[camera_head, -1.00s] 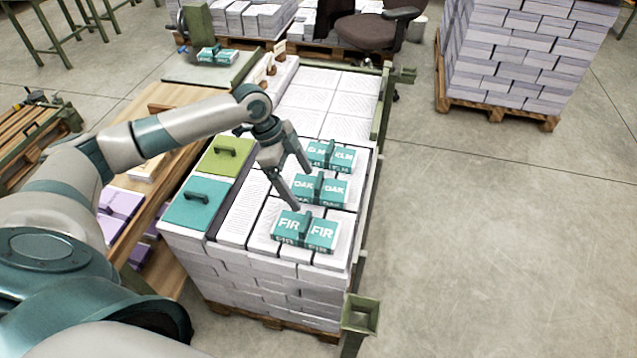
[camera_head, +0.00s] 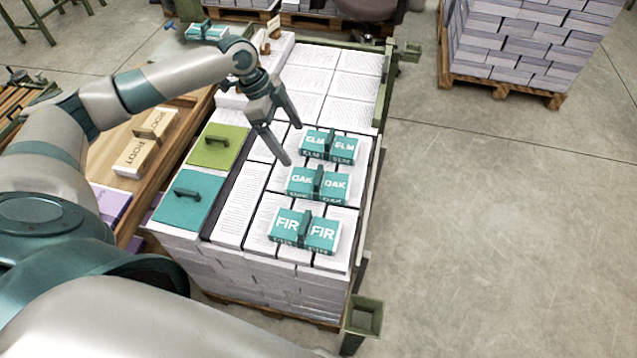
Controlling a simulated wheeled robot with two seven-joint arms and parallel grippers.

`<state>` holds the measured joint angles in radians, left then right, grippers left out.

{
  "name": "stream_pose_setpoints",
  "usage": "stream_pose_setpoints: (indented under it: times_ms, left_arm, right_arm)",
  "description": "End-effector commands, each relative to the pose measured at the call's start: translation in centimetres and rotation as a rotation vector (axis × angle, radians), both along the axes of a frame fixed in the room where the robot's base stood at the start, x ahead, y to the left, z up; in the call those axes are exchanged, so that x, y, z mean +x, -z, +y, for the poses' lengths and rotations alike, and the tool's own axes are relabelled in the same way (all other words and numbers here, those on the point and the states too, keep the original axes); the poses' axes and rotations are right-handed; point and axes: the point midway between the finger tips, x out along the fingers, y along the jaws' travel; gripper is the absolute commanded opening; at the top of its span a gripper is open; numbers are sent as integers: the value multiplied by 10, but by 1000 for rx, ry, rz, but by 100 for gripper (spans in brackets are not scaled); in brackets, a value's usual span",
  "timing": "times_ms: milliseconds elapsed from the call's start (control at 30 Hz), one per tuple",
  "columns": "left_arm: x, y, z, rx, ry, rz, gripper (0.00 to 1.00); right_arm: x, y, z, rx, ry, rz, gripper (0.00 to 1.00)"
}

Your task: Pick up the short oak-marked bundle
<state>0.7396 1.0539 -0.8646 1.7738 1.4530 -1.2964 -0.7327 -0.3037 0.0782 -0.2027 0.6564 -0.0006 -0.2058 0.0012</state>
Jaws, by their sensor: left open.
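The oak-marked bundle (camera_head: 335,187) is a pair of teal-covered blocks labelled OAK with a dark upright strap or handle between them. It lies on the white paper stack, between the elm-marked bundle (camera_head: 343,149) behind and the fir-marked bundle (camera_head: 322,234) in front. My left gripper (camera_head: 294,145) is open and empty, pointing down. Its fingertips appear just behind and to the left of the oak bundle, beside the elm bundle, apart from the oak bundle in the picture. Their height above the stack is hard to tell. My right gripper is out of view.
A green lidded block (camera_head: 220,146) and a teal one (camera_head: 187,198), both with dark handles, lie left of the bundles. A green post (camera_head: 363,316) rises at the front right corner.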

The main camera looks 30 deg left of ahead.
Motion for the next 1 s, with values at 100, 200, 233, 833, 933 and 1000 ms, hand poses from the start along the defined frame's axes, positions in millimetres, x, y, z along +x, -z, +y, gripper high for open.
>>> stream_pose_setpoints:
  times_ms: [100, 200, 233, 833, 933, 1000]
  left_arm:
    - [0, 2, -1, 0, 0, 0, 88]
    - [1, 8, -4, 0, -1, 1, 88]
    - [1, 10, -5, -1, -1, 1, 88]
    - [12, 100, -42, -1, 0, 2, 88]
    - [13, 108, -44, 0, -1, 0, 88]
    - [14, 111, -45, 0, -1, 0, 88]
  right_arm:
    - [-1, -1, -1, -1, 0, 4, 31]
    - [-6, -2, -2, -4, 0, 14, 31]
    - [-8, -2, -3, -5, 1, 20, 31]
    - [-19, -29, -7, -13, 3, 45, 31]
    - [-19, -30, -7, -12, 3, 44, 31]
    - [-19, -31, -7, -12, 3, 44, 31]
